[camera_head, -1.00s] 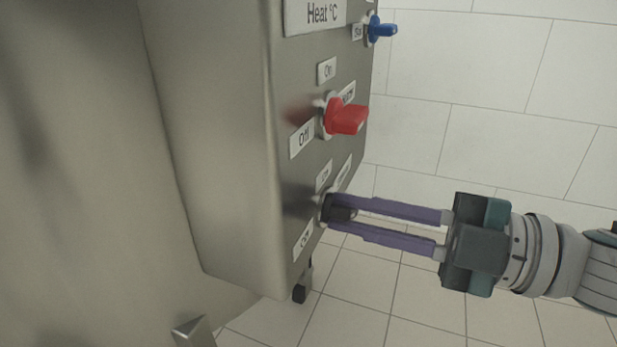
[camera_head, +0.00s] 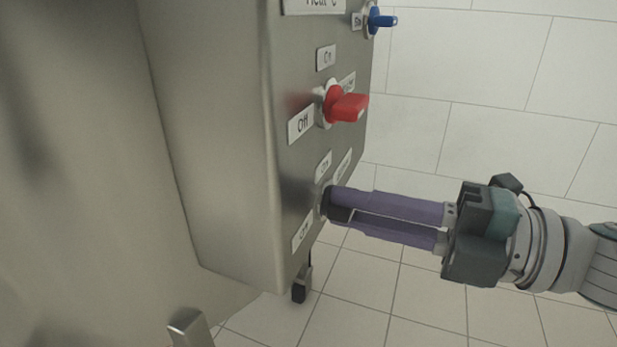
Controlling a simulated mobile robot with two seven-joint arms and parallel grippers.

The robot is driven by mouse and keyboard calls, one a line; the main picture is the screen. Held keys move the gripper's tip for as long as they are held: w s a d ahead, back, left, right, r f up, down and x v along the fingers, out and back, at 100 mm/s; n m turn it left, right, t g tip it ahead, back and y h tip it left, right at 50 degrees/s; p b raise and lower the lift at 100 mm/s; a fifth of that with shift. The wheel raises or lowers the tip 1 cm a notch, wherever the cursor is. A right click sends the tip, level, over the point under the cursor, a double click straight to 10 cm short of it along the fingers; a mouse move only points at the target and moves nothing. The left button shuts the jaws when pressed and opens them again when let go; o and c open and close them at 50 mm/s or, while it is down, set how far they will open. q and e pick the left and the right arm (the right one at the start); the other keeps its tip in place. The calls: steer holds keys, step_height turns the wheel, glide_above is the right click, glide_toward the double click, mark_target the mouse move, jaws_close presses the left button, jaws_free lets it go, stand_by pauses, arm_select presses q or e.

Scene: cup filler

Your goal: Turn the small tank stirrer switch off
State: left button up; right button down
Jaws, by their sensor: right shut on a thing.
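The control box (camera_head: 225,190) has a face with several switches. The lowest switch is a black knob (camera_head: 334,204) between small labels; the label below it (camera_head: 302,232) is blurred. I cannot read which label marks the stirrer. My right gripper (camera_head: 345,207) comes in from the right with purple fingers and is shut on the black knob. The fingertips cover part of the knob, so its exact angle is partly hidden. My left gripper is not in view.
A red switch (camera_head: 345,105) with On and Off labels sits just above the black knob. A blue switch (camera_head: 380,21) is higher up. A black fitting (camera_head: 300,287) hangs under the box.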

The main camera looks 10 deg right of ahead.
stand_by(0.3)
steer(key=c, duration=0.9)
jaws_free()
steer(key=shift+d, duration=0.1)
steer(key=p+v, duration=0.2)
steer(key=v, duration=0.7)
steer(key=shift+s+d, duration=0.3)
